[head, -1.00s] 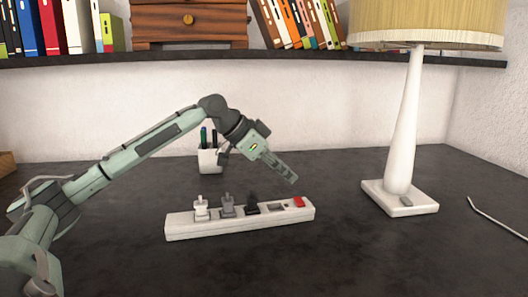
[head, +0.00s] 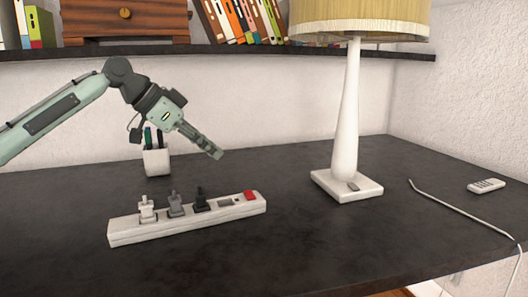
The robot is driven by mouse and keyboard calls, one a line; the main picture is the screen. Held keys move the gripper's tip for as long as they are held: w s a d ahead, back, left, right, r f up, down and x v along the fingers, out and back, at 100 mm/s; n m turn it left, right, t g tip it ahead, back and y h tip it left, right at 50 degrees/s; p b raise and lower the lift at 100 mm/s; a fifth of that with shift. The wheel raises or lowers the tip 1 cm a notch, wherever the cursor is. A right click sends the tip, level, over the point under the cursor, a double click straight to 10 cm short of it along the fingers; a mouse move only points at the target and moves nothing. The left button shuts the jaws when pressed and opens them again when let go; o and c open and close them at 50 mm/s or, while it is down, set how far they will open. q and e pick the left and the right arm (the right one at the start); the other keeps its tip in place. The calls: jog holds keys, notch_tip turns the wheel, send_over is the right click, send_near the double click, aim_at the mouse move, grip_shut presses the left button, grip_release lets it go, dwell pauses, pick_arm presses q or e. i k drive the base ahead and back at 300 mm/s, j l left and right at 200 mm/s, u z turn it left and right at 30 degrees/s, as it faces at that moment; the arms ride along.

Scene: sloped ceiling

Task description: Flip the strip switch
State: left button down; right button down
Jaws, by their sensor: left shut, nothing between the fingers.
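A white power strip (head: 187,217) lies on the dark desk at the left of centre. A white, a grey and a black plug stand in its sockets. Its red switch (head: 251,196) is at the strip's right end, uncovered. My left gripper (head: 217,154) is shut and empty. It hangs in the air above the strip, pointing down and right, up and left of the red switch in the picture and apart from it. My right gripper is out of view.
A lamp (head: 346,120) stands on the desk right of the strip. A pen cup (head: 156,162) is behind the strip. A white remote-like object (head: 487,186) and a white cable (head: 455,213) lie at the right. A shelf (head: 250,49) runs above the desk.

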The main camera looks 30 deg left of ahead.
aim_at(249, 195)
jog(key=k+l, duration=0.8)
jog(key=l, duration=0.1)
